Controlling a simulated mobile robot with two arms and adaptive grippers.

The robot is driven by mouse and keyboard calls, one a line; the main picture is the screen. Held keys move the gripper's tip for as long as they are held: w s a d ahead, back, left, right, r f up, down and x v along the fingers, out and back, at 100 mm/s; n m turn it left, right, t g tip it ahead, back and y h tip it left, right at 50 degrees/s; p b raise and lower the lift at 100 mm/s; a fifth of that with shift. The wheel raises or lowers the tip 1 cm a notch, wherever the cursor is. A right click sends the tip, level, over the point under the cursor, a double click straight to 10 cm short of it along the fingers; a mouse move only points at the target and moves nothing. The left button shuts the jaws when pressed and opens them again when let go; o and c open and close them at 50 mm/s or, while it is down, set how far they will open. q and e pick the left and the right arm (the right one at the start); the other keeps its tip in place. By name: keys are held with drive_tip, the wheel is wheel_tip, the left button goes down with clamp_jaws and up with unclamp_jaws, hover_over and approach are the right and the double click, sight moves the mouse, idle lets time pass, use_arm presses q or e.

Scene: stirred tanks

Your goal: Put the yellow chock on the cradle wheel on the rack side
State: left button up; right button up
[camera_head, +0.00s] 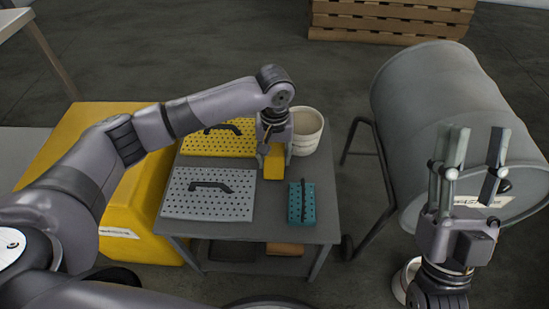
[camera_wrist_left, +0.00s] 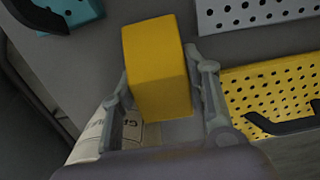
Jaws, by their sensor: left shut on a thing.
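The yellow chock (camera_wrist_left: 157,65) is a plain yellow block between the fingers of my left gripper (camera_wrist_left: 165,95) in the left wrist view. In the head view the chock (camera_head: 273,166) shows under my left gripper (camera_head: 273,145), over the grey table. My left gripper is shut on it. I cannot tell whether the chock touches the table top. My right gripper (camera_head: 473,165) is open and empty in front of the grey drum. The drum (camera_head: 435,90) lies on its side on a dark cradle frame (camera_head: 372,150). A cradle wheel (camera_head: 346,248) shows at the frame's lower left, next to the table.
A yellow cabinet (camera_head: 75,150) stands left. Wooden pallets (camera_head: 390,18) lie behind. Open floor separates table and drum.

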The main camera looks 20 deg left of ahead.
use_arm(q)
drive_tip(key=shift+f, duration=0.2)
drive_tip(key=o, duration=1)
drive_tip(key=shift+f, duration=0.1)
